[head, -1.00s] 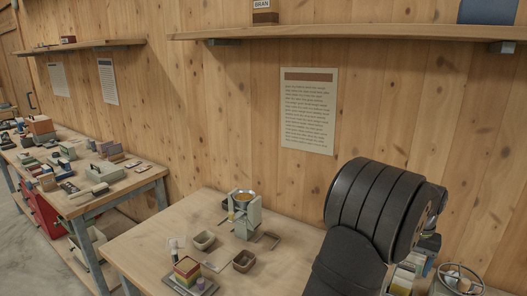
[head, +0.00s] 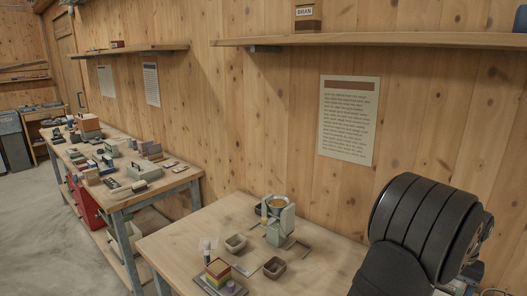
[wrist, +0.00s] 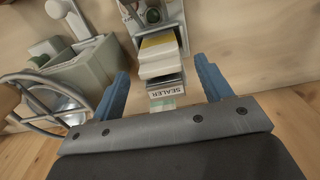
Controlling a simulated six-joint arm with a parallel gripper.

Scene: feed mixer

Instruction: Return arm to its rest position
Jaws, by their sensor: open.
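My gripper (wrist: 162,88) shows in the wrist view with its two blue fingers apart and nothing between them touching both. Beyond the fingers stands a stack of pale and yellow boxes, with a box labelled SEALER (wrist: 167,91) facing me. I cannot tell how far it is from the fingertips. In the head view my dark arm fills the lower right, and my gripper is not seen there. The feed mixer (head: 279,222), a pale green machine with a metal bowl, stands upright on the near table (head: 190,240).
Two small bins (head: 236,243) and a tray with coloured blocks (head: 217,273) sit near the mixer. In the wrist view a grey-green container (wrist: 85,75) and a wire wheel (wrist: 45,105) lie left of the fingers. A cluttered bench (head: 128,195) stands further left; shelves line the wall.

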